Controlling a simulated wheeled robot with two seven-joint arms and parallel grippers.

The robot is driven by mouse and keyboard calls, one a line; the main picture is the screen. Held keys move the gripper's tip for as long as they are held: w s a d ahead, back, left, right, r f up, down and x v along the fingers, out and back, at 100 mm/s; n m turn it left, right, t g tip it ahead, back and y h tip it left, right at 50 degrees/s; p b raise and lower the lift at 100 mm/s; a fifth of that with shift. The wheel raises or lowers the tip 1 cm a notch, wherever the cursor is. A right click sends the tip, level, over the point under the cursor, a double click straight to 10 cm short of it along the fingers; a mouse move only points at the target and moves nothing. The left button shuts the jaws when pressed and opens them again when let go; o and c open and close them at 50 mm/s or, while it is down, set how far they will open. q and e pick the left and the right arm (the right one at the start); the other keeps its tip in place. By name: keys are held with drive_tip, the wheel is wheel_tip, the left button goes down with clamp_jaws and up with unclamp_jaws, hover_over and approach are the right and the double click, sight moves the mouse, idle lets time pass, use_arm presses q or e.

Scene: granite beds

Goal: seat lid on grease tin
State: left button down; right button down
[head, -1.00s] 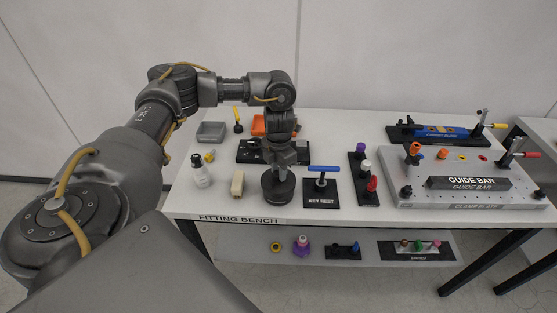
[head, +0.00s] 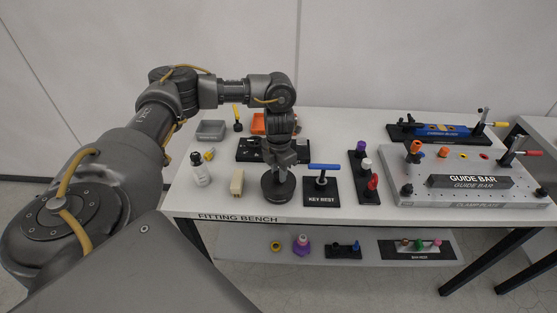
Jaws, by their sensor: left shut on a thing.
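A dark, round grease tin (head: 278,190) stands near the front edge of the bench, left of the key rest. My left gripper (head: 280,170) points down right over it. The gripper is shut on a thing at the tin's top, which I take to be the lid. Lid and tin are both dark, and the fingers cover the top, so I cannot tell whether the lid is seated or level. My right gripper is not in view.
Left of the tin are a beige block (head: 237,182) and a white bottle (head: 201,170). A black tray (head: 246,155) lies behind. The key rest (head: 322,192) with its blue-handled key stands close on the right, then a black rack (head: 364,185). The clamp plate (head: 420,199) fills the right.

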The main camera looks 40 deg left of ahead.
use_arm(q)
drive_tip(key=shift+f, duration=0.1)
idle(0.3)
drive_tip(key=c, duration=1)
unclamp_jaws()
wheel_tip(320, 180, up, 11)
drive_tip(key=shift+f, duration=0.1)
